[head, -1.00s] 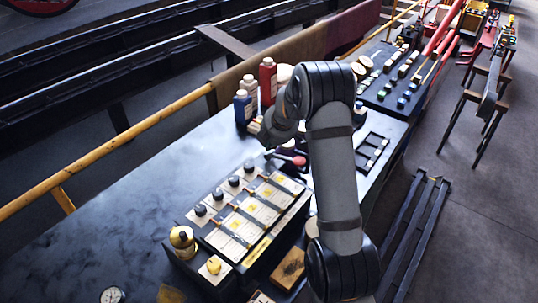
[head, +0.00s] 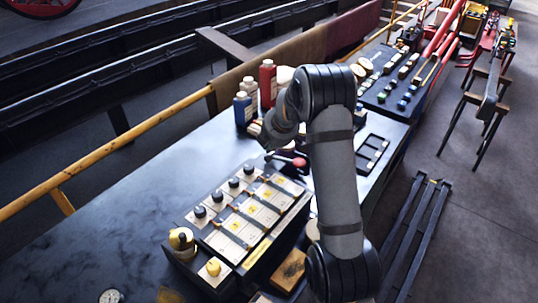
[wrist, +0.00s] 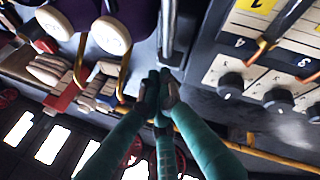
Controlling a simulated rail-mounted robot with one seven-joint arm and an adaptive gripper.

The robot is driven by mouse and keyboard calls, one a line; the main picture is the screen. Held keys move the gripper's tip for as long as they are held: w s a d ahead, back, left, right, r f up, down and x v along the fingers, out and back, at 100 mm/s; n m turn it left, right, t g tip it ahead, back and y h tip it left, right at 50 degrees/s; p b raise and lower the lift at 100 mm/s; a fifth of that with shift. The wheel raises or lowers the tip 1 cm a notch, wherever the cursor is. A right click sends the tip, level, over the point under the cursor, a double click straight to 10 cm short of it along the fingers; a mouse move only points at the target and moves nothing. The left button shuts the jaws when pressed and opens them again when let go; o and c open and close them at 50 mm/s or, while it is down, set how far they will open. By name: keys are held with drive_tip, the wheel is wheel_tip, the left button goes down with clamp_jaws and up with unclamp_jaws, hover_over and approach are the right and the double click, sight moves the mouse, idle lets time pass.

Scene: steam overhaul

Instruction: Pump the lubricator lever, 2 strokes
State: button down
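The lubricator (head: 245,222) is a box on the bench with pale numbered panels and a row of black knobs; part of it shows at the right of the wrist view (wrist: 250,47). A thin lever-like rod with a red knob (head: 299,162) lies beyond its far end, beside my arm. In the wrist view my gripper (wrist: 160,82) has its teal fingers drawn together at dark tips. The tips are at the lower end of a grey metal rod (wrist: 170,35); I cannot tell whether they touch it. In the head view my arm hides the fingers.
Blue (head: 243,108) and red (head: 267,84) bottles stand behind my wrist. A yellow oil can (head: 182,240) stands by the lubricator's near end. A black tray (head: 372,152) lies right of my arm. A yellow rail (head: 110,148) runs along the bench's back. The bench's left part is mostly clear.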

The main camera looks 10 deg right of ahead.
drive_tip(key=shift+s+d+f+b, duration=0.1)
drive_tip(key=shift+s+f+b, duration=0.35)
drive_tip(key=shift+f+b, duration=0.15)
drive_tip(key=shift+s+d+f+b, duration=0.35)
drive_tip(key=shift+f+b, duration=0.2)
drive_tip(key=shift+b, duration=0.35)
idle(0.9)
idle(0.6)
drive_tip(key=shift+w+a+r+p, duration=0.1)
drive_tip(key=shift+w+r+p, duration=0.25)
drive_tip(key=shift+r, duration=0.15)
drive_tip(key=r+p, duration=0.1)
drive_tip(key=w+r+p, duration=0.1)
drive_tip(key=r, duration=0.1)
drive_tip(key=a+r+p, duration=0.1)
drive_tip(key=p, duration=0.1)
drive_tip(key=shift+w+r, duration=0.25)
drive_tip(key=shift+r, duration=0.1)
drive_tip(key=shift+w+a+r, duration=0.15)
drive_tip(key=shift+a+r, duration=0.05)
idle(0.4)
